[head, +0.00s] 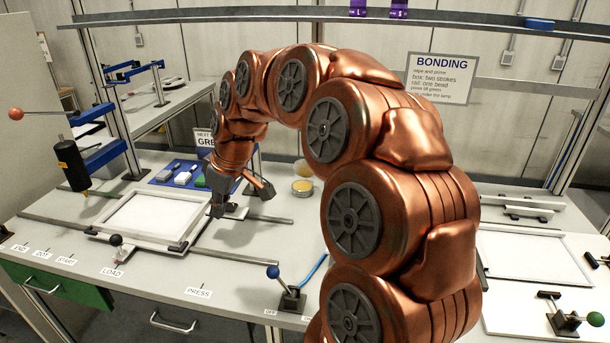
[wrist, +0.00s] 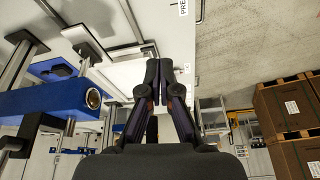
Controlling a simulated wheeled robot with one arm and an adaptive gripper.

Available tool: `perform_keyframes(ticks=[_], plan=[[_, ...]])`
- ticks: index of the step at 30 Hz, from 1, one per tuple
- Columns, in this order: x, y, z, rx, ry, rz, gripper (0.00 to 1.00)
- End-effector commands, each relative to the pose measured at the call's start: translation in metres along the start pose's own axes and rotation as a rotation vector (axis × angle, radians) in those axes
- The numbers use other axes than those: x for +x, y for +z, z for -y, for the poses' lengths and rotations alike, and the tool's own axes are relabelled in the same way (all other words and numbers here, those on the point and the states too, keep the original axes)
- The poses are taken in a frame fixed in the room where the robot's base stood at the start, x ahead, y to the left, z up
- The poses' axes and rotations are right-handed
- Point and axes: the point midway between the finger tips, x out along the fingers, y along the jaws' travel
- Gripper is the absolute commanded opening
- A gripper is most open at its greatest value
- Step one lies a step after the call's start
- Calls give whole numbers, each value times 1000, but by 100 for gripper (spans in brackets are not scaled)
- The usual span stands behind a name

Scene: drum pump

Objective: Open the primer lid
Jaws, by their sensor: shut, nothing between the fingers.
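A small round tin (head: 302,188) with an amber-yellow top or contents stands on the bench, right of my gripper in the head view. A pale yellowish round shape (head: 303,168) shows just behind it; I cannot tell whether this is the raised primer lid or a separate thing. My gripper (head: 217,211) is low over the bench beside the white framed tray, apart from the tin. In the wrist view my gripper (wrist: 158,62) has its dark fingers together with nothing between them. The tin cannot be made out in the wrist view.
A white framed tray (head: 150,221) lies left of my gripper. A blue mat (head: 177,174) with small blocks lies behind. A black cylinder (head: 73,165) hangs at the left. A blue-knobbed lever (head: 274,272) stands at the front.

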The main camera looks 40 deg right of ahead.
Motion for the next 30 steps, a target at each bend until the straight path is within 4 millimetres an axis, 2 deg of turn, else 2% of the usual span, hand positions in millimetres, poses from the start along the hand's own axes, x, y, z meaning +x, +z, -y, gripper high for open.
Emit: perform_keyframes(ticks=[1, 5, 6, 8, 12, 15, 18, 21, 24, 30], plan=[[13, -4, -28, -8, 15, -29, 0], [22, -13, -99, -44, 80, -102, 0], [24, -13, -123, -53, 105, -122, 0], [29, -9, -157, -66, 140, -143, 0], [35, 12, -240, -91, 243, -178, 0], [39, 35, -293, -105, 316, -181, 0], [40, 58, -334, -116, 379, -175, 0], [39, 77, -363, -125, 427, -166, 0], [37, 89, -378, -130, 453, -158, 0], [44, 92, -389, -133, 463, -154, 0]])
